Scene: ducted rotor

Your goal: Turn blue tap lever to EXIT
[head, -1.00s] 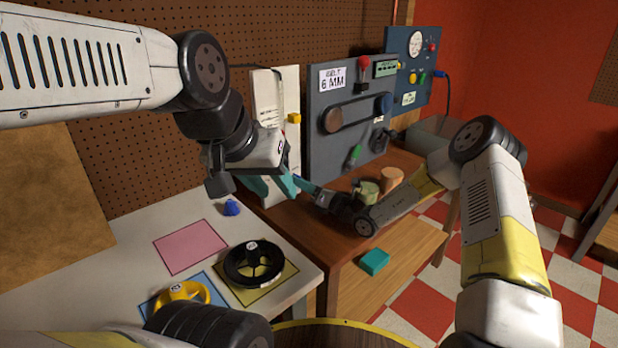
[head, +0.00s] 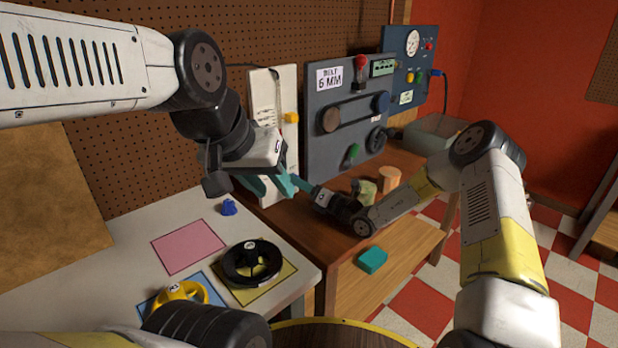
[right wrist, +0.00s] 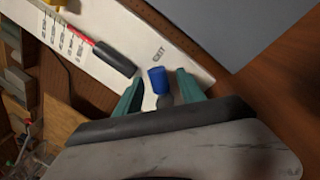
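The blue tap lever (right wrist: 158,80) shows in the right wrist view, low on a white panel (right wrist: 105,30) just below the printed word EXIT (right wrist: 160,54). My right gripper (right wrist: 159,84) is open, with one teal finger on each side of the lever; I cannot tell whether either touches it. In the head view my right gripper (head: 298,184) reaches left to the foot of the white panel (head: 286,92), and the lever is hidden. My left gripper (head: 262,165) hangs in front of the panel. Teal finger parts show below it, but its opening is unclear.
A dark belt panel (head: 345,165) stands right of the white one. A green cylinder (head: 366,193) and an orange one (head: 389,179) stand behind my right forearm. A black rotor (head: 240,278), yellow ring (head: 170,300) and blue piece (head: 229,207) lie on the white table.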

